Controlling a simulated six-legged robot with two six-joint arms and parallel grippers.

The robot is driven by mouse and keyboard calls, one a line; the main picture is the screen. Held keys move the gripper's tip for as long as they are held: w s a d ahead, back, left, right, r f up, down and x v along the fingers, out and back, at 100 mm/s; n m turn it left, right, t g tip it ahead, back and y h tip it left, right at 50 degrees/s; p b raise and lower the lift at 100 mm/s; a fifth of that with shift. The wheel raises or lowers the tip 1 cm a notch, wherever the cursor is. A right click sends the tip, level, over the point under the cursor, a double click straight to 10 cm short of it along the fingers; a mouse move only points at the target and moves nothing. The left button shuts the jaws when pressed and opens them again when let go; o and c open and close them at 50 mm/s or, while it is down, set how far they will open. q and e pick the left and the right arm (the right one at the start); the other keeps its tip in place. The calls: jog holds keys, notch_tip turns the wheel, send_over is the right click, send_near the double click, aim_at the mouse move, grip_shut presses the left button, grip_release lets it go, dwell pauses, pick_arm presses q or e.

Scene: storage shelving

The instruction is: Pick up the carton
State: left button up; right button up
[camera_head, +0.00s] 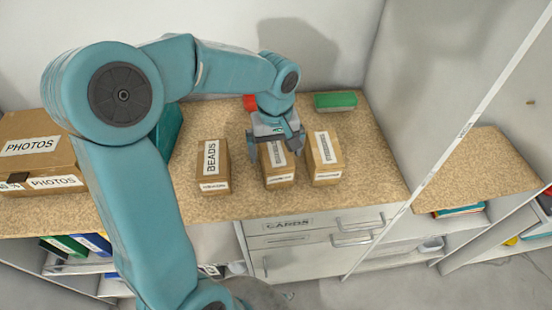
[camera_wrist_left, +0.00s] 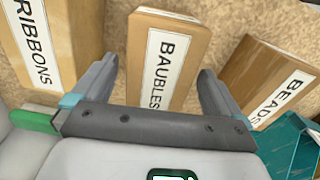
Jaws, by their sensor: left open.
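Three brown cartons stand in a row on the speckled worktop. The Baubles carton (camera_head: 279,176) is in the middle, and its label reads clearly in the left wrist view (camera_wrist_left: 168,50). The Beads carton (camera_head: 213,169) stands to its left in the head view and the Ribbons carton (camera_head: 325,160) to its right. My left gripper (camera_head: 275,148) is open over the far part of the Baubles carton and hides some of it. In the left wrist view its two fingers show on either side of this carton, with nothing gripped. I cannot tell how far down they reach. My right gripper is out of view.
A large Photos box (camera_head: 38,150) stands at the left of the worktop (camera_head: 240,207). A green box (camera_head: 335,101) and a red item (camera_head: 250,102) lie behind the cartons. A grey panel bounds the right side. Bare worktop lies in front of the cartons, above drawers (camera_head: 320,240).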

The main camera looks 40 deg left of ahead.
pick_arm(q)
jog(key=shift+s+f, duration=0.2)
jog(key=shift+f, duration=0.1)
jog(key=f, duration=0.4)
jog(key=shift+w+d+p, duration=0.1)
jog(key=shift+w+p, duration=0.15)
jog(key=shift+p, duration=0.1)
jog(key=shift+s+f, duration=0.1)
jog(key=shift+f, duration=0.4)
jog(key=c, duration=1.3)
jog(key=shift+o, duration=0.2)
jog(key=shift+r, duration=0.1)
notch_tip(320, 180, up, 20)
jog(key=shift+p, duration=0.3)
